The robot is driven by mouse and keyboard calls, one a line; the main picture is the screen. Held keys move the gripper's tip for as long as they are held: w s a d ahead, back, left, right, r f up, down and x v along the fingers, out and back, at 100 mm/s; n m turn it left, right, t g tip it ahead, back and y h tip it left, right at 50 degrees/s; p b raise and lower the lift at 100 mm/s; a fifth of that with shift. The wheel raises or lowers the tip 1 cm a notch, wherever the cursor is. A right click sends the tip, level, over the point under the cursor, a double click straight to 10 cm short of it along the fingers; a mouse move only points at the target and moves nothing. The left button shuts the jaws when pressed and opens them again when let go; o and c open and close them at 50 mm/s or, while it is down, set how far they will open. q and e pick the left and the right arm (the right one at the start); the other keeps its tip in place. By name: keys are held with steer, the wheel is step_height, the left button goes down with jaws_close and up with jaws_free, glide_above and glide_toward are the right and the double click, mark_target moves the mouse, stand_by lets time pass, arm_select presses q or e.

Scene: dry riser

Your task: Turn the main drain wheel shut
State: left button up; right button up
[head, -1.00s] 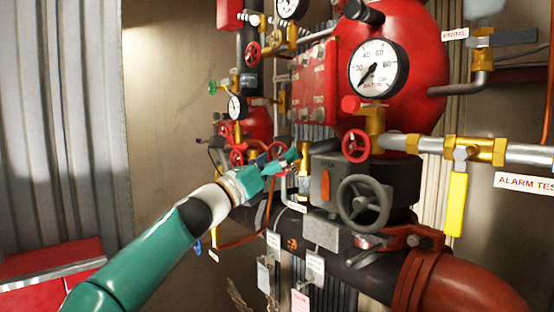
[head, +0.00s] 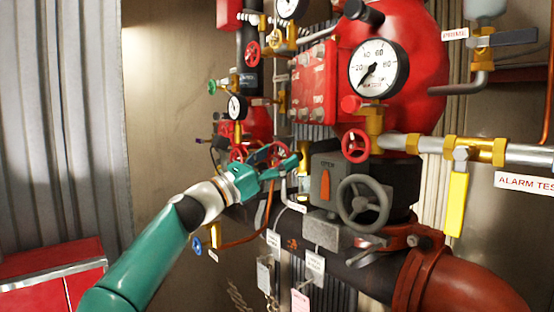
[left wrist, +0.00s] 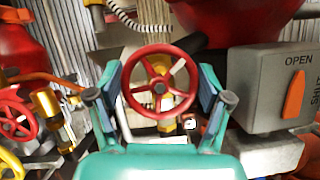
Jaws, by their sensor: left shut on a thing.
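A red spoked handwheel (left wrist: 160,86) sits between the two fingers of my left gripper in the left wrist view. Its rim meets the finger pads on both sides, and a brass valve body shows behind it. My left gripper (head: 284,162) is shut on this wheel. In the head view the gripper reaches in from the left, and its fingers largely hide the wheel. No label naming this wheel as the main drain can be read. My right gripper is not in view.
A grey box marked OPEN and SHUT (left wrist: 270,85) stands right of the gripper. A grey handwheel (head: 363,202) and another red wheel (head: 355,145) are farther right. A second red wheel (left wrist: 17,120) is left of the fingers. Pipes and gauges crowd the area.

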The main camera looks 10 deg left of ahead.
arm_select(q)
steer(key=o, duration=1.1)
steer(key=shift+a, duration=0.1)
steer(key=v, duration=1.1)
steer(key=shift+s+a+f, duration=0.2)
steer(key=shift+s+f, duration=0.05)
steer(key=shift+f, duration=0.05)
